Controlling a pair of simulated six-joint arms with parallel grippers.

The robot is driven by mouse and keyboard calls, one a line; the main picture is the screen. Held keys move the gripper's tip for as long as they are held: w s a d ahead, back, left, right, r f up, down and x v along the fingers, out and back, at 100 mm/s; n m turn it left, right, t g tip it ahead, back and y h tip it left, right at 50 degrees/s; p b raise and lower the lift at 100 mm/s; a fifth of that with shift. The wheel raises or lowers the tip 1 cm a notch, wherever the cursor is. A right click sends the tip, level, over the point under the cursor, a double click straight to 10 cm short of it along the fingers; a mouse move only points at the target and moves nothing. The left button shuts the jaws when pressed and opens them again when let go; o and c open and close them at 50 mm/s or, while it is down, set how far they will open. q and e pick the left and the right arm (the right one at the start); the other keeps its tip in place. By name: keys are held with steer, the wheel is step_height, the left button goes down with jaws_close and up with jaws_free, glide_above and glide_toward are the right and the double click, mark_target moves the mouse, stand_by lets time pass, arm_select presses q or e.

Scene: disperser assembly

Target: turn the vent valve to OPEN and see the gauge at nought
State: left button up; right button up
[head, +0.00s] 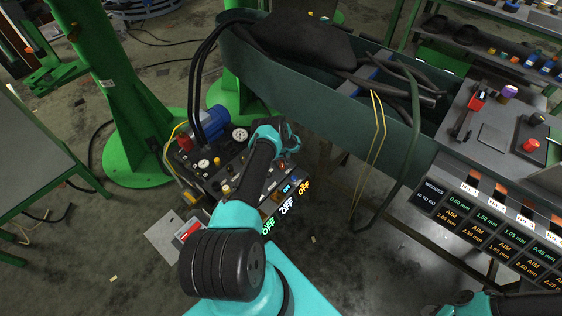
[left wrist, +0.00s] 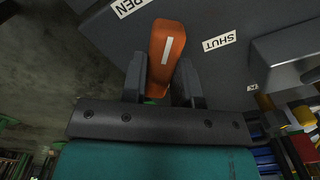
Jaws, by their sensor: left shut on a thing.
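In the left wrist view, the orange vent valve handle (left wrist: 167,45) with a white stripe stands between the two fingers of my left gripper (left wrist: 160,85), which is shut on it. An OPEN label (left wrist: 128,6), partly cut off, lies to its upper left and a SHUT label (left wrist: 219,41) to its right. The handle stands between the two labels. In the head view, my left arm reaches over the machine (head: 215,175) and hides the valve. A large dial gauge (head: 240,134) shows beside the arm; its needle is too small to read. My right gripper is not in view.
Two smaller gauges (head: 210,162), a blue motor (head: 210,122) and black hoses (head: 203,65) crowd the machine. A green post (head: 125,100) stands to the left. A long green trough (head: 320,85) and a workbench (head: 490,135) stand to the right.

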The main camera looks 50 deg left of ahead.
arm_select(q)
steer(key=n, duration=0.3)
steer(key=shift+n, duration=2.3)
steer(key=o, duration=0.9)
steer(key=shift+r, duration=0.15)
step_height(320, 180, up, 17)
steer(key=shift+r, duration=0.1)
